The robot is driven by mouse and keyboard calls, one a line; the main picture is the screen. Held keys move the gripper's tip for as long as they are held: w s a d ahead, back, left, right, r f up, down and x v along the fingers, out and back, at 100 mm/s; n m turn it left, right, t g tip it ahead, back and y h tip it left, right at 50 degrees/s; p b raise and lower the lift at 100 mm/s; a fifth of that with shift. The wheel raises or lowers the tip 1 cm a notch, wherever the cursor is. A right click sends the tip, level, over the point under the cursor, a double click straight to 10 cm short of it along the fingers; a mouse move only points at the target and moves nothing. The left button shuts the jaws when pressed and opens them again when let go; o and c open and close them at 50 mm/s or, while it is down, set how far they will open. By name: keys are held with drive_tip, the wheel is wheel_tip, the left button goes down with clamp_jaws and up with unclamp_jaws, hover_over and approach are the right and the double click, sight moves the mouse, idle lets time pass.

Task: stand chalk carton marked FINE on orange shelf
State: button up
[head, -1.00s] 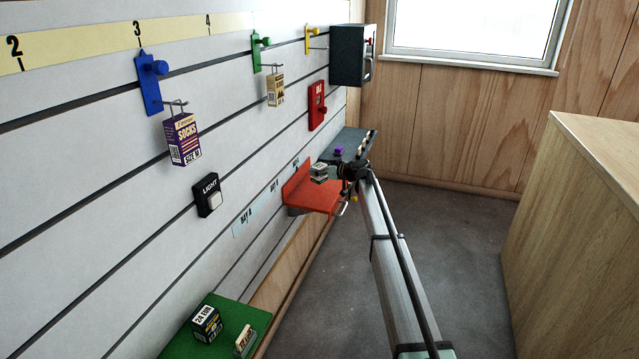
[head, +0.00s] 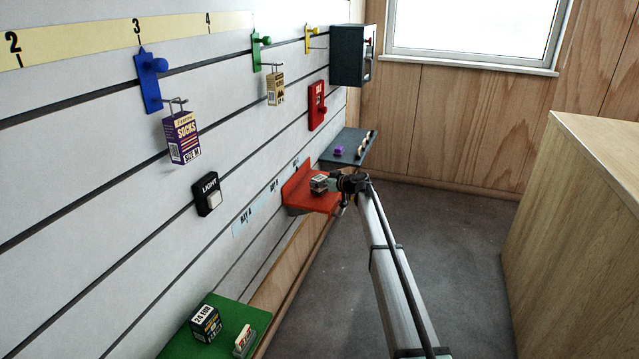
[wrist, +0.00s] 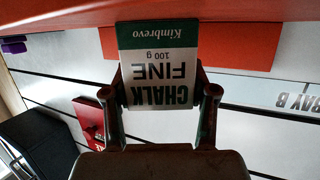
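The chalk carton, white with a green band and the words CHALK FINE (wrist: 158,72), is between the two fingers of my gripper (wrist: 162,92) in the wrist view. Its print appears upside down there. In the head view the small carton (head: 318,183) is at the tip of my gripper (head: 332,183), over the orange shelf (head: 300,201). The shelf's orange-red surface spans the top of the wrist view (wrist: 60,14), close to the carton's green end. I cannot tell whether the carton touches the shelf.
A dark grey shelf (head: 350,150) with a purple item lies just beyond the orange one. Pegs and a hanging socks box (head: 183,138) project from the wall above. The floor to the right is clear.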

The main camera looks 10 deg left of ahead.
drive_tip(key=o, duration=0.4)
drive_tip(key=shift+r, duration=0.1)
